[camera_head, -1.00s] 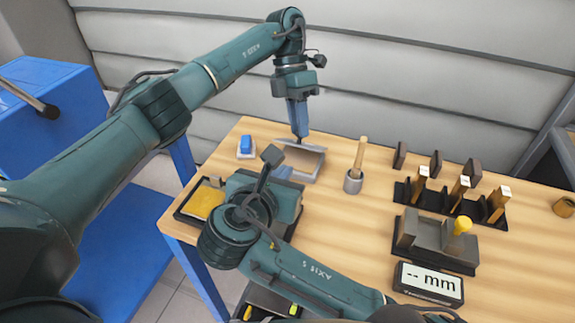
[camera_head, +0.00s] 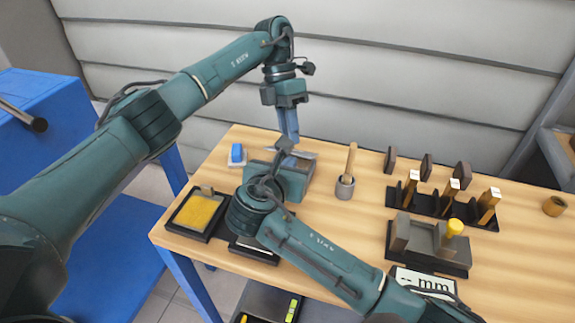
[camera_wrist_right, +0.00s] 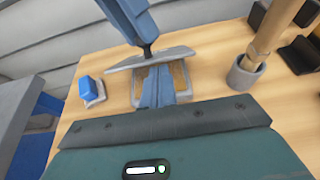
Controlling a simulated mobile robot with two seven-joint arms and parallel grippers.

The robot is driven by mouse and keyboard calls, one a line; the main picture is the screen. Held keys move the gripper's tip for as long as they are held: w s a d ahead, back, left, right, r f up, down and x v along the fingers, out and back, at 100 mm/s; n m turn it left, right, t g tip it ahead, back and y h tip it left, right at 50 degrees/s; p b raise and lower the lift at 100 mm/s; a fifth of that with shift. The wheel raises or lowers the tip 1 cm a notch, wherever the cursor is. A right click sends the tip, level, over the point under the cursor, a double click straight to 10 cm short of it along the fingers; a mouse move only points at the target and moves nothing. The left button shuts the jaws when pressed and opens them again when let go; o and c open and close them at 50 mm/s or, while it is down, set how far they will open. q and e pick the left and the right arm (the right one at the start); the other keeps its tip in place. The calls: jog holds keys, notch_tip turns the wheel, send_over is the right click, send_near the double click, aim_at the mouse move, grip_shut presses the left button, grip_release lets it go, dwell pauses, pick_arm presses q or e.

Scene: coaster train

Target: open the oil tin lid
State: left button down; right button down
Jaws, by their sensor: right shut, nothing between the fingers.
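The oil tin (camera_wrist_right: 184,97) is a low grey box with a tan inside, near the back edge of the table. Its grey lid (camera_wrist_right: 175,55) shows as a thin tilted plate raised over the tin, with tan visible below it. My left gripper (camera_wrist_right: 147,50) comes down from above with its dark tip at the lid; I cannot tell whether it touches. My right gripper (camera_wrist_right: 157,84) is shut and empty, its blue fingers reaching over the tin's front, below the lid. In the head view, my right gripper (camera_head: 291,158) largely hides the tin.
A blue block (camera_head: 237,153) on a white base stands left of the tin. A grey cup (camera_head: 345,189) with a wooden handle stands to the right. A yellow pad in a black tray (camera_head: 196,215) lies front left. Dark racks (camera_head: 430,204) and a gauge (camera_head: 423,283) fill the right.

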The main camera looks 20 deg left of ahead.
pick_arm(q)
jog(key=shift+s, duration=0.1)
pick_arm(e)
jog(key=shift+w+r, duration=0.5)
jog(key=shift+r, duration=0.35)
pick_arm(q)
jog(key=c, duration=1.3)
grip_release()
pick_arm(e)
jog(key=shift+f, duration=0.1)
jog(key=shift+s+f, duration=0.1)
